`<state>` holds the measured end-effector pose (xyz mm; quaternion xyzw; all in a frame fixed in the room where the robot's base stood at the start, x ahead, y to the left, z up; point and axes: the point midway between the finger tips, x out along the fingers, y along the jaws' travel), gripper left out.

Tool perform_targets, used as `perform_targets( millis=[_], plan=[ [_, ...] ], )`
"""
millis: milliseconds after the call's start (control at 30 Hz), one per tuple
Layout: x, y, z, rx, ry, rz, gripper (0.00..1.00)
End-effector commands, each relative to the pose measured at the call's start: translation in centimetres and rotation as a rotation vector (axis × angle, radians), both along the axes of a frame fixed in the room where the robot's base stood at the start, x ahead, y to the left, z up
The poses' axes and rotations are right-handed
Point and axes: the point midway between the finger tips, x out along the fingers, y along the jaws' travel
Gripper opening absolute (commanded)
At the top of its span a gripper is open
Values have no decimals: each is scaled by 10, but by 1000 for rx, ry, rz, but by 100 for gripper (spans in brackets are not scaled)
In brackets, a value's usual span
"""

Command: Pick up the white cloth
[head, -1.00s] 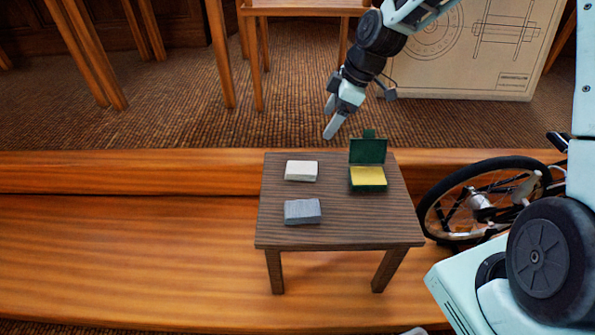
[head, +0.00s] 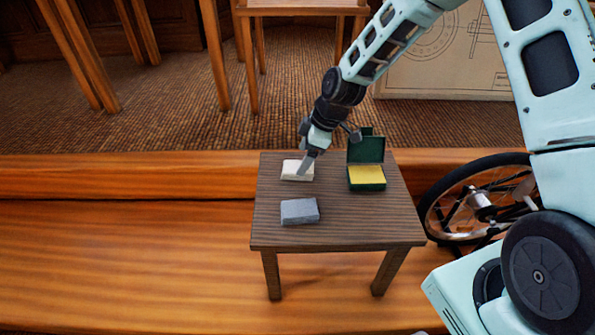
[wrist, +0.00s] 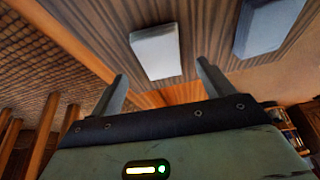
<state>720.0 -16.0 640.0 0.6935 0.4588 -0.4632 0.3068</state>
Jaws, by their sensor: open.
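The white cloth (head: 292,170) is a folded, block-like piece lying flat on the small dark wooden table (head: 345,233), toward its far left corner. It also shows in the wrist view (wrist: 156,52), ahead of my fingers and roughly between them. My gripper (head: 303,168) is over the cloth in the head view and hides part of it. In the wrist view the two fingers (wrist: 161,72) are spread apart with nothing between them. I cannot tell whether a fingertip touches the cloth.
A grey folded cloth or block (head: 299,211) lies nearer on the same table; it also shows in the wrist view (wrist: 268,25). An open green box (head: 367,176) with a yellow pad stands to the right. A spoked wheel (head: 482,200) is right of the table.

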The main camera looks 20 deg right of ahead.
Motion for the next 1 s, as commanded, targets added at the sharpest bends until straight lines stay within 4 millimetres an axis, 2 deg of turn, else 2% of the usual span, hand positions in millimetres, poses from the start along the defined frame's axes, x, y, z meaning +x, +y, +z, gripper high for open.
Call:
perform_targets(
  millis=[100,200,467,633,900,1000],
  plan=[
    [1,7,-21,0,3,2,80],
    [3,11,-32,1,2,1,80],
    [4,13,-34,0,1,0,80],
    [4,13,-34,0,1,0,33],
    [4,12,-33,0,0,0,32],
    [5,12,-27,0,-2,1,32]
  ],
)
